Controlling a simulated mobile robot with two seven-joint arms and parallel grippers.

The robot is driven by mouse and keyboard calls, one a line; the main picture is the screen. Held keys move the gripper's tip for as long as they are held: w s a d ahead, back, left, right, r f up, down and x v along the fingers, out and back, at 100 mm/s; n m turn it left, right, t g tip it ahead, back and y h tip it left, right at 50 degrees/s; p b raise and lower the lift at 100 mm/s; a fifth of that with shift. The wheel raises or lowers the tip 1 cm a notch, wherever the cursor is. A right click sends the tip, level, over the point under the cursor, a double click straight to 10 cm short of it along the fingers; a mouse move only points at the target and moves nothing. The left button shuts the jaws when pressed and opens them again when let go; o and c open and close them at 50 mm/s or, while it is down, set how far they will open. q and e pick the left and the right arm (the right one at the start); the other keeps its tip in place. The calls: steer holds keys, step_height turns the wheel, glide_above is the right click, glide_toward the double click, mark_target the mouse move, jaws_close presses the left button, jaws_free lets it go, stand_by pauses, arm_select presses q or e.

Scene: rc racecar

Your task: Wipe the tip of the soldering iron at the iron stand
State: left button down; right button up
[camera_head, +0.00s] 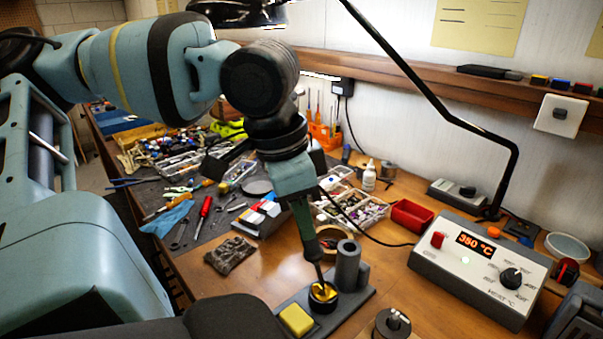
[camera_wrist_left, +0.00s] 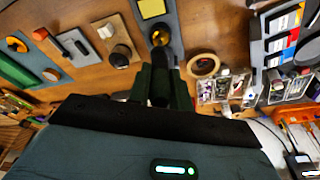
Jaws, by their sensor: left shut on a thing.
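My left gripper (camera_head: 299,203) is shut on the soldering iron (camera_head: 312,247), which points down and is slightly tilted. The iron's tip end reaches the round black cup with yellow filling (camera_head: 323,294) on the iron stand (camera_head: 352,305); I cannot tell whether the tip touches the filling. The stand also carries a yellow sponge (camera_head: 296,319) and an upright grey holder tube (camera_head: 347,264). In the left wrist view the gripper (camera_wrist_left: 160,86) holds the iron just below the cup (camera_wrist_left: 159,37). My right gripper is not in view.
The soldering station (camera_head: 480,270) reads 350 °C at the right. A tape roll (camera_head: 333,238), a red bin (camera_head: 411,215) and a parts tray (camera_head: 352,212) stand behind the stand. A dark knobbed object (camera_head: 391,324) sits close to its right. Bare wood lies to its left.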

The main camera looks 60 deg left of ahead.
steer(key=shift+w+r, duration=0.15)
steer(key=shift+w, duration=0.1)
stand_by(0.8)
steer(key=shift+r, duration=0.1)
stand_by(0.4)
arm_select(q)
steer(key=shift+p, duration=0.3)
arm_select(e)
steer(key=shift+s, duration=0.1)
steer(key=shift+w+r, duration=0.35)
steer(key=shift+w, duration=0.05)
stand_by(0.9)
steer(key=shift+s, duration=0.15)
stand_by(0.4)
